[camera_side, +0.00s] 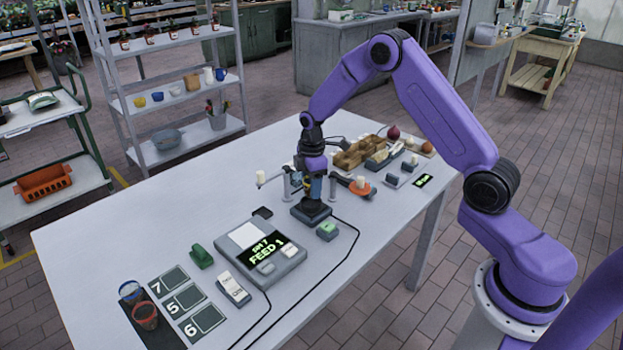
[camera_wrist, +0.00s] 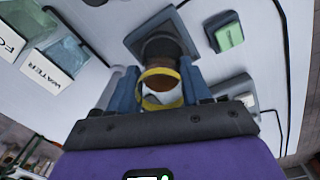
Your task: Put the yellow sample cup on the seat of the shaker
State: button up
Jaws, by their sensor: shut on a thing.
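In the side view my gripper (camera_side: 313,190) points down directly over the shaker (camera_side: 311,211), a dark square base on the table. The cup is mostly hidden there by the fingers. In the wrist view the shaker (camera_wrist: 136,38) is a dark square with a round dark seat (camera_wrist: 163,47) just beyond the cup. I cannot tell whether the cup touches the seat.
A green-button box (camera_side: 327,229) stands close to the shaker's right, with a black cable beside it. A display unit reading FEED 1 (camera_side: 285,264) stands in front. Wooden trays (camera_side: 352,157) and small items crowd the back. The table's front right is mostly clear.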

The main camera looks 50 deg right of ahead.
jog(key=shift+f, duration=1.65)
jog(key=shift+s+f, duration=0.1)
jog(key=o, duration=1)
jog(key=shift+o, duration=0.6)
jog(key=shift+s, duration=0.1)
jog(key=shift+c, duration=0.3)
jog(key=o, duration=0.3)
jog(key=shift+r, duration=2.6)
